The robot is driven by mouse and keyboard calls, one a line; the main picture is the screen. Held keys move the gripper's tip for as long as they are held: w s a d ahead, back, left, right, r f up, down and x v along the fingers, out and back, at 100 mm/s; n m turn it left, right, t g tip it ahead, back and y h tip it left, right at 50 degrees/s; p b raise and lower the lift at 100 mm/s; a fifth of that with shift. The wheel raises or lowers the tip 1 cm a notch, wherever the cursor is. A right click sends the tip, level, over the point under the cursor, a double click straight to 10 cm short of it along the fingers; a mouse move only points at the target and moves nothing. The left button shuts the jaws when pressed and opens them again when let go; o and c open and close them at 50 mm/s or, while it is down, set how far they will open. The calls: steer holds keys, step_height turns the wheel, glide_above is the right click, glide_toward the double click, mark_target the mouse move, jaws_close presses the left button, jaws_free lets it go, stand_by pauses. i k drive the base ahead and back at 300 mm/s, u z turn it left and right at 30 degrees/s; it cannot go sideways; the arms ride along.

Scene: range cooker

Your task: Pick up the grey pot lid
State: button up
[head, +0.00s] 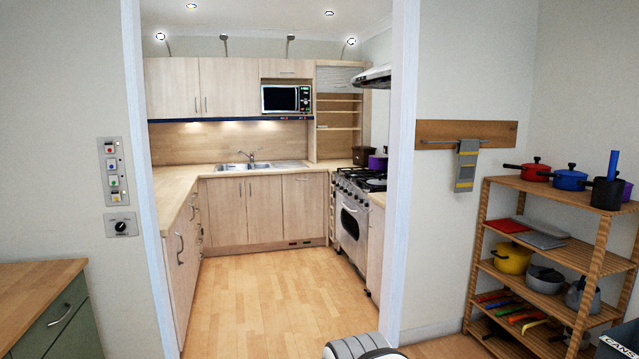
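A grey pot (545,284) stands on a middle shelf of the wooden rack at the right. What looks like its grey lid (545,271) is on top of it, small in the picture; I cannot tell whether it sits flat or tilted. My gripper is not in view. Only a rounded white and black part, which seems to be mine, shows at the bottom edge, well to the left of the rack and apart from it.
The wooden rack (575,258) also holds a yellow pot (512,259) left of the grey pot, a grey kettle-like vessel (582,294) to its right, and red and blue pots above. A doorway opens to the kitchen with clear floor (265,290) and a range cooker (352,222).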

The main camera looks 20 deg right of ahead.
mark_target(379, 182)
steer(key=u, duration=0.05)
steer(key=i, duration=3.45)
steer(key=z, duration=0.25)
steer(key=i, duration=1.55)
steer(key=z, duration=0.85)
steer(key=i, duration=1.7)
steer(key=z, duration=1)
steer(key=i, duration=1.15)
steer(key=z, duration=0.5)
